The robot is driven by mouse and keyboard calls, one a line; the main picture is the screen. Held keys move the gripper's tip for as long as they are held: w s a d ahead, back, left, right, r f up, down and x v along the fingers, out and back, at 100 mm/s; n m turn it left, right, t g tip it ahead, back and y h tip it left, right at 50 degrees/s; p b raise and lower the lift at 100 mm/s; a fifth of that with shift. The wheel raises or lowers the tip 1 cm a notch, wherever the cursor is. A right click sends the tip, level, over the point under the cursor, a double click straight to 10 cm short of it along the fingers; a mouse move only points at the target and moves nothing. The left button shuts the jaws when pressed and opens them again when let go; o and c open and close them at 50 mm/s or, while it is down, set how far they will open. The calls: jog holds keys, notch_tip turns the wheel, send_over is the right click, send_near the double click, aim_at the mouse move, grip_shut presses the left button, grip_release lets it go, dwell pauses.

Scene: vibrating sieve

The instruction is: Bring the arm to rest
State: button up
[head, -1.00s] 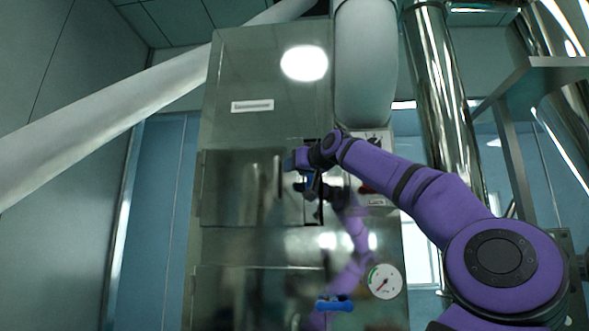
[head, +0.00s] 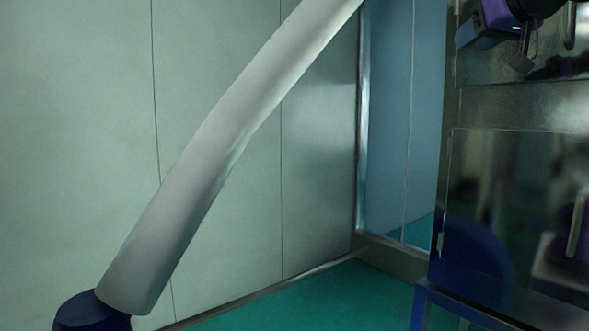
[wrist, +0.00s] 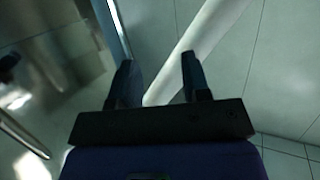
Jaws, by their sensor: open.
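My gripper (wrist: 160,72) is open in the wrist view, with its two dark fingers apart. Nothing is between them except the distant wall and a pale pipe. In the head view, only the end of my purple and blue arm shows at the top right, in front of the shiny metal cabinet (head: 525,105). The rest of the arm is out of frame there. I cannot tell the distance between the gripper and the cabinet front.
A thick pale pipe (head: 215,150) slants across the head view, its lower end at a dark blue piece (head: 90,312). Pale wall panels (head: 75,130) stand behind. Green floor (head: 300,305) is open between wall and cabinet. A blue frame (head: 470,305) stands below the cabinet.

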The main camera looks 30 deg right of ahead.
jog(key=w+a+f+n+g+y, duration=0.25)
jog(key=w+a+f, duration=0.25)
jog(key=a+f, duration=0.7)
jog(key=s+a+f+n+g+y, duration=0.1)
jog(key=a+f+g, duration=0.2)
jog(key=a+f, duration=0.6)
jog(key=s+a+f+g+y, duration=0.1)
jog(key=s+a+f+g, duration=0.1)
jog(key=a+f, duration=0.7)
notch_tip(320, 180, down, 6)
jog(key=shift+s+a+r+n+g+y, duration=0.15)
jog(key=shift+s+a+n+g+y, duration=0.1)
jog(key=shift+a+n+g+y, duration=0.15)
